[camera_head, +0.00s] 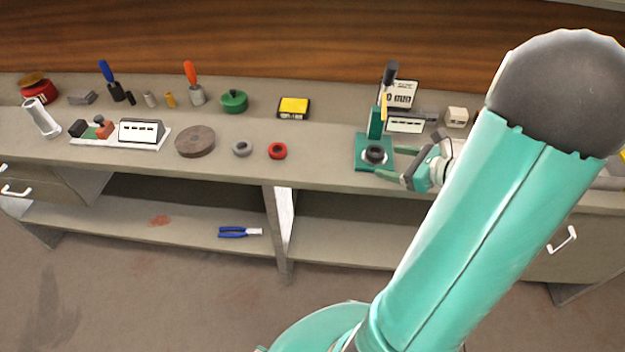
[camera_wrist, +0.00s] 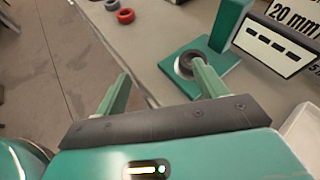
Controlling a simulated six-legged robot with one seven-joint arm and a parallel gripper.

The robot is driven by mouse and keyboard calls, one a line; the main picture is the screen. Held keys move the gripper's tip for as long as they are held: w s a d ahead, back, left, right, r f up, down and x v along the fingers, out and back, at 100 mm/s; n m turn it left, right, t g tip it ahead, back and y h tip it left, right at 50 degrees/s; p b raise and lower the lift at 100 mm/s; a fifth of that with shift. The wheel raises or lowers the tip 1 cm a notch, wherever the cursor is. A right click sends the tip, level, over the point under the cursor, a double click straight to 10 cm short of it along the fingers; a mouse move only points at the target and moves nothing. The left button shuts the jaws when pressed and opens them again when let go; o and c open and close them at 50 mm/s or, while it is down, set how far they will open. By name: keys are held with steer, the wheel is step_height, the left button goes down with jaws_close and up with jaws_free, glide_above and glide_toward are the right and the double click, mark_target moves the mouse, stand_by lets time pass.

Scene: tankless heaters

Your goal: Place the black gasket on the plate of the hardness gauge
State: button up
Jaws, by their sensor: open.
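The black gasket (camera_head: 375,154) lies flat on the green plate (camera_head: 361,163) of the hardness gauge (camera_head: 377,120). In the wrist view the gasket (camera_wrist: 186,65) shows as a dark ring on the plate (camera_wrist: 227,66), at the foot of the green column. My gripper (camera_head: 388,162) is open at the right and front edge of the plate. In the wrist view its fingers (camera_wrist: 160,72) are spread apart with nothing held between them. The right finger's tip overlaps the gasket's edge in the picture; I cannot tell whether they touch.
A red ring (camera_head: 277,151) and a grey ring (camera_head: 242,148) lie left of the gauge. A brown disc (camera_head: 195,141) and a white display device (camera_head: 141,131) are farther left. Label boxes (camera_head: 405,122) stand behind the gauge. The bench between the red ring and the gauge is clear.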

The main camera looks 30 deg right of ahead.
steer(key=a+r+n+g+y, duration=0.1)
steer(key=a+r+n+g, duration=0.25)
steer(key=a+n, duration=0.45)
steer(key=a+r+n+g+y, duration=0.1)
steer(key=a+r+n+g, duration=0.4)
steer(key=a, duration=0.6)
steer(key=s+a+r+n+t+h, duration=0.1)
steer(key=s+a+r+n+h, duration=0.2)
steer(key=a+n, duration=0.2)
steer(key=s+a+r+n+h, duration=0.3)
steer(key=a+n, duration=0.2)
steer(key=n, duration=0.7)
steer(key=shift+s+t+h, duration=0.3)
steer(key=shift+s+t, duration=0.05)
steer(key=shift+s, duration=0.05)
